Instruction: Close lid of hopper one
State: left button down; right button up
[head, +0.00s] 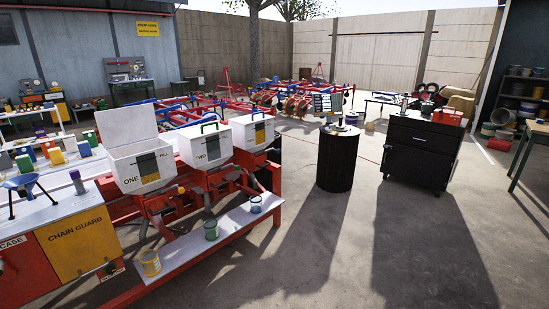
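Hopper one (139,171) is a white box with a dark panel, a yellow patch and the label "ONE" on its front. It stands on the red planter frame at the left of the head view. Its white lid (127,125) is raised, standing up at the back of the box. Hopper two (205,148) stands to its right with its lid down and a green handle on top. Neither of my grippers shows in the head view.
A third white hopper (252,130) stands right of hopper two. A grey step board (223,228) with several small cans runs in front of the hoppers. A black drum (337,160) and a black cabinet (421,152) stand to the right. The concrete floor between is clear.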

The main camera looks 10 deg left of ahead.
aim_at(121, 126)
jog(key=i+j+u, duration=0.15)
jog(key=i+u, duration=0.55)
jog(key=i, duration=0.2)
jog(key=i+u, duration=0.4)
jog(key=i+l, duration=0.05)
